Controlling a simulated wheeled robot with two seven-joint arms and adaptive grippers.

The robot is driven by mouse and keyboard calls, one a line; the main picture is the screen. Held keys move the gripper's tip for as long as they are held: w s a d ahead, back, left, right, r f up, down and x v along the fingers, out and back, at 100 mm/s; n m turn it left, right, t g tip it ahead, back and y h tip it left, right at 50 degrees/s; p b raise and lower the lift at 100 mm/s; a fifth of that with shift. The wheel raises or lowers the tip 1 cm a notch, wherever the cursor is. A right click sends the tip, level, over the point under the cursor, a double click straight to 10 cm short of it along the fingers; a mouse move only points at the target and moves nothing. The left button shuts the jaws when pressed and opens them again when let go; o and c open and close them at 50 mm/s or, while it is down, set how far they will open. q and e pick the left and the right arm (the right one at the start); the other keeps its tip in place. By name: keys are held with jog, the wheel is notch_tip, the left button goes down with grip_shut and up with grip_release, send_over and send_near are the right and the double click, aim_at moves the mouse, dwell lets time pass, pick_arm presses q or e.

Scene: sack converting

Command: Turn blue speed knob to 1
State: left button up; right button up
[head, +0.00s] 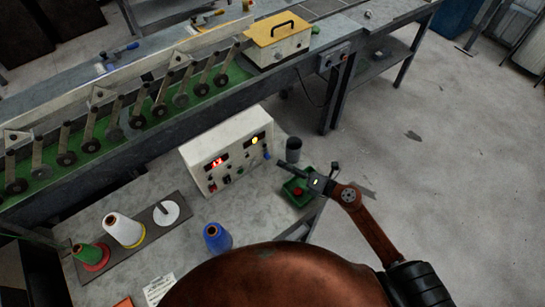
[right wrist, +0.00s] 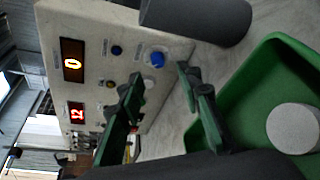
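The blue speed knob (right wrist: 157,59) is on the pale face of the control box (right wrist: 100,15). In the head view the knob (head: 267,153) is at the right end of the box (head: 225,140). My right gripper (head: 287,167) reaches from the right toward that end of the box. In the right wrist view its two dark fingers (right wrist: 160,78) are apart, with the knob beyond the gap between their tips. I see no contact with the knob. One red display (right wrist: 72,60) looks like 0; the other (right wrist: 76,112) shows digits I cannot read surely. My left gripper is not in view.
A green tray (head: 310,198) holding a red-topped piece (head: 298,191) lies close under the gripper. A dark cylinder (head: 293,150) stands beside the box. Thread cones, one white (head: 124,229) and one blue (head: 216,238), stand on the table. A conveyor (head: 120,170) runs behind.

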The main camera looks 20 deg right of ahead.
aim_at(269, 157)
jog(key=x, duration=0.5)
jog(key=shift+a+r, duration=0.1)
jog(key=shift+a, duration=0.05)
jog(key=shift+w+a, duration=0.4)
jog(key=shift+w, duration=0.05)
jog(key=shift+w+a, duration=0.1)
jog(key=shift+w, duration=0.05)
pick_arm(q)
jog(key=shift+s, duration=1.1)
pick_arm(e)
grip_shut()
